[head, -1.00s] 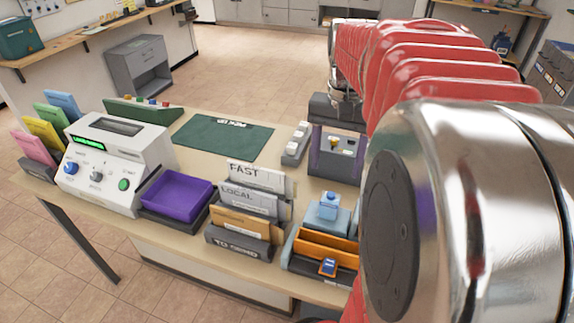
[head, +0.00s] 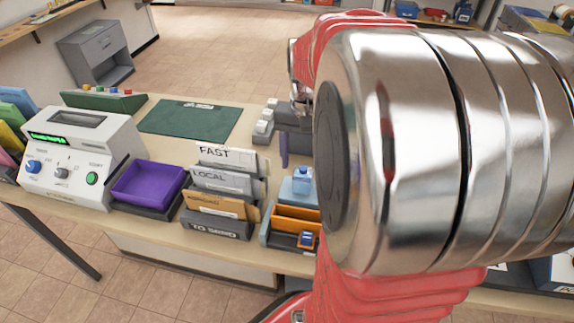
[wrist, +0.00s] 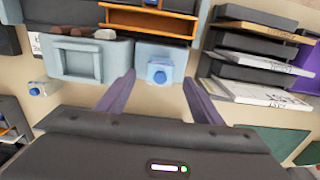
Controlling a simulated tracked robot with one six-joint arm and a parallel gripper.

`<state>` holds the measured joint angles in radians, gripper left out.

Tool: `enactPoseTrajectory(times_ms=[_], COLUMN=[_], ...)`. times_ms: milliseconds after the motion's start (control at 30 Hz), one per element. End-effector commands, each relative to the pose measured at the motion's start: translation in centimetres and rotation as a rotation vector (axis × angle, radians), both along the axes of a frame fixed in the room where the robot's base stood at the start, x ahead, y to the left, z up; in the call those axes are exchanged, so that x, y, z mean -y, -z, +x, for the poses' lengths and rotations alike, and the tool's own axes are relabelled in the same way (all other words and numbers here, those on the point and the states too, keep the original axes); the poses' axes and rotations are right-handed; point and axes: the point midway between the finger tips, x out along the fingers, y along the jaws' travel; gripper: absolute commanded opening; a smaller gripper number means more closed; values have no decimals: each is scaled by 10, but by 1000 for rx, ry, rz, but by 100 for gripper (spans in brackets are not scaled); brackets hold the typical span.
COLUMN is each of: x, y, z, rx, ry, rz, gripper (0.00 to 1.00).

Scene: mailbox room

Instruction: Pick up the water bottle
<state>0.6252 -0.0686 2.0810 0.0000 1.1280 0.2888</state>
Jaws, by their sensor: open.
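A light blue squarish bottle with a darker blue cap (wrist: 158,72) stands on a pale blue block in the wrist view; it also shows in the head view (head: 302,180). My gripper (wrist: 159,78) is open and empty, its two purple fingers on either side of the bottle in the picture. How far the tips are from it in depth I cannot tell. In the head view, one purple finger (head: 283,150) shows past my arm; the rest is hidden. A small clear item with a blue cap (wrist: 42,88) lies farther left in the wrist view.
An orange tray (head: 297,216) is just in front of the bottle. A file rack (head: 222,190) with FAST and LOCAL labels stands left of it. A purple tray (head: 148,184) and white machine (head: 80,155) are farther left.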

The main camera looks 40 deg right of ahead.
Motion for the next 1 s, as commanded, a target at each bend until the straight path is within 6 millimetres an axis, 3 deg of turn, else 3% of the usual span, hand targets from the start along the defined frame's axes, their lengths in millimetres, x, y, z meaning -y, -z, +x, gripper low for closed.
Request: enactPoseTrajectory(times_ms=[400,1000], x=[-1,0], y=[47,48], z=[-1,-1], rx=[-3,-1], ry=[1,2], rz=[2,1], gripper=[61,59])
